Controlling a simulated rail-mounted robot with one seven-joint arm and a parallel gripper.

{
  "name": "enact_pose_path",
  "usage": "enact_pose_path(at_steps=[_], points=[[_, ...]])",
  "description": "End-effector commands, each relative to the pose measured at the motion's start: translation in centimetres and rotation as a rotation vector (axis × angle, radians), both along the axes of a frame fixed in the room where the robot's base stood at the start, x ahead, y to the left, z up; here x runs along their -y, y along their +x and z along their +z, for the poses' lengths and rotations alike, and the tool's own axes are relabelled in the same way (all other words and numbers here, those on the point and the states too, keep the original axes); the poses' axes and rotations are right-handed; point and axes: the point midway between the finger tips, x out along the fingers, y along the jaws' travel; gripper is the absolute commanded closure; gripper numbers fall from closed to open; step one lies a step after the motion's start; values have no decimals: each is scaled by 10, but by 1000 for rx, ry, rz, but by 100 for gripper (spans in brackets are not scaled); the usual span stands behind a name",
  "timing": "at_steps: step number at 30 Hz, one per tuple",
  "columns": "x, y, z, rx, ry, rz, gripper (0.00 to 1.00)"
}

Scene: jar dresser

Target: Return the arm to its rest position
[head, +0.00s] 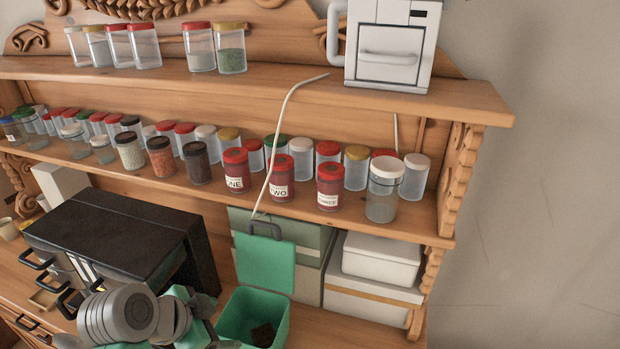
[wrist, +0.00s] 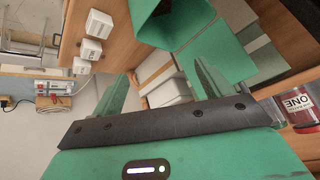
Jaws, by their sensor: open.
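My gripper (wrist: 160,72) is open in the wrist view, with its two green fingers spread apart and nothing between them. In the head view my grey and green arm shows at the bottom edge, in front of the black drawer cabinet and beside the green bin. The fingers are hard to make out there. Red-lidded jars labelled ONE (head: 235,170), TWO (head: 281,178) and THREE (head: 330,186) stand upright in a row on the middle shelf. Jar ONE also shows at the right edge of the wrist view (wrist: 297,105), outside the fingers.
A green bin (head: 231,323) with a dark item inside and a black drawer cabinet (head: 105,230) stand on the lower surface. White boxes (head: 381,258) stand at right. Many jars line the shelves, and a white appliance (head: 388,50) sits on top.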

Motion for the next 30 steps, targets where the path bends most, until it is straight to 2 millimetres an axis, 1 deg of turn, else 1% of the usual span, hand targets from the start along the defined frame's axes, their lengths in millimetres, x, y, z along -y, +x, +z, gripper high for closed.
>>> enact_pose_path(at_steps=[1,2,3,5,8,11,12,14,15,17,18,19,21,24,27,30], points=[[11,8,15,52,6,40,22],[18,14,24,86,7,69,22],[27,20,38,134,7,108,22],[41,29,62,215,-1,165,22],[67,37,110,374,-39,271,22],[98,32,175,578,-126,382,22],[111,24,206,672,-178,426,22],[128,4,253,818,-279,485,22],[138,-13,284,913,-351,518,22],[149,-42,323,1039,-462,551,22],[154,-62,346,1112,-531,566,22],[157,-77,360,1161,-580,572,22],[162,-108,387,1254,-677,581,22],[164,-139,409,1336,-770,581,22],[165,-152,418,1371,-811,579,22],[165,-154,419,1377,-817,580,22]])
